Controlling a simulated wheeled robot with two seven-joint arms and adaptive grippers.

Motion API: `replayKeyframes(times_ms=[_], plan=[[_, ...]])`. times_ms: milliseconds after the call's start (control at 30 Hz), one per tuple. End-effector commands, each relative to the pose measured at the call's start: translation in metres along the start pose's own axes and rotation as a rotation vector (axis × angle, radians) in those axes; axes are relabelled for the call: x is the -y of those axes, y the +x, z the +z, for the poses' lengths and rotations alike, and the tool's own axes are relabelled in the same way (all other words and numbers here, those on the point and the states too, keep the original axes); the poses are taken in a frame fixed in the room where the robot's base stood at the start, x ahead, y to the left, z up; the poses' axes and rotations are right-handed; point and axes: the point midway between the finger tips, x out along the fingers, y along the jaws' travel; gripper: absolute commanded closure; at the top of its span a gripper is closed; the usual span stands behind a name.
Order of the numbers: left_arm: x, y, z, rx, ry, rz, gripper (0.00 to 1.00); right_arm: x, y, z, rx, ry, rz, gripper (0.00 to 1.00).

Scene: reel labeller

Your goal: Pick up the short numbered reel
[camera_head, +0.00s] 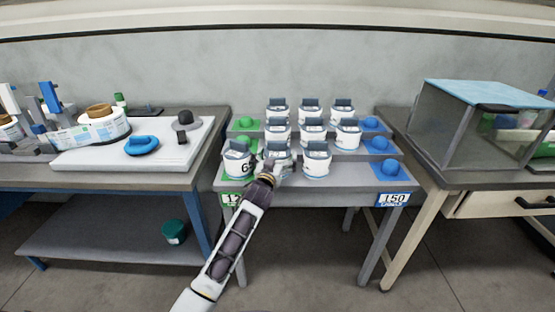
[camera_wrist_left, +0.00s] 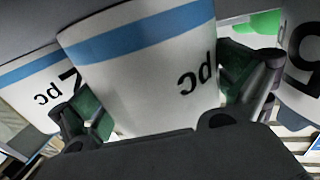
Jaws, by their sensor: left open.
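Several white reels with dark grey tops stand in three rows on a stepped rack (camera_head: 345,178). The front row has a left reel (camera_head: 238,166) marked with a 6, a middle reel (camera_head: 277,152) and a right reel (camera_head: 317,160). My left gripper (camera_head: 276,170) is open at the front middle reel and hides its lower part. In the left wrist view, a white reel (camera_wrist_left: 145,75) with a blue band and upside-down "pc" lettering lies between the green-padded fingers (camera_wrist_left: 168,98). Whether the pads touch it I cannot tell. My right gripper is not in view.
Neighbouring reels (camera_wrist_left: 35,85) stand close on both sides of the fingers. Green pads (camera_head: 247,124) line the rack's left side and blue pads (camera_head: 388,168) its right. A glass-sided box (camera_head: 465,130) stands right; a white board (camera_head: 110,160) lies on the left bench.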

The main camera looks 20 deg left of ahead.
Motion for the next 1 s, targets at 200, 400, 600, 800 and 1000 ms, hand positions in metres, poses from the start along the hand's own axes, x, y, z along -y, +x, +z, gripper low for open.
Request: replayKeyframes(times_ms=[200, 400, 600, 800, 1000], plan=[[0.0001, -0.0001, 0.0, 0.0, 0.0, 0.0, 0.0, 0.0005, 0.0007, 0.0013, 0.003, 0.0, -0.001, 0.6], [0.0002, -0.0002, 0.0001, 0.0, 0.0, 0.0, 0.0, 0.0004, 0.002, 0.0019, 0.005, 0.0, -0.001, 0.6], [0.0002, -0.0002, 0.0001, 0.0, 0.0, 0.0, 0.26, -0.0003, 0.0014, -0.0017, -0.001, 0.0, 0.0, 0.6], [0.0001, -0.0002, -0.0006, -0.001, 0.0, 0.0, 0.38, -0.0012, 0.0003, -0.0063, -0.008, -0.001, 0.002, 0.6], [0.0002, -0.0001, -0.0015, -0.001, 0.0, 0.0, 0.38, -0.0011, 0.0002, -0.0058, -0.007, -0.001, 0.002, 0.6]])
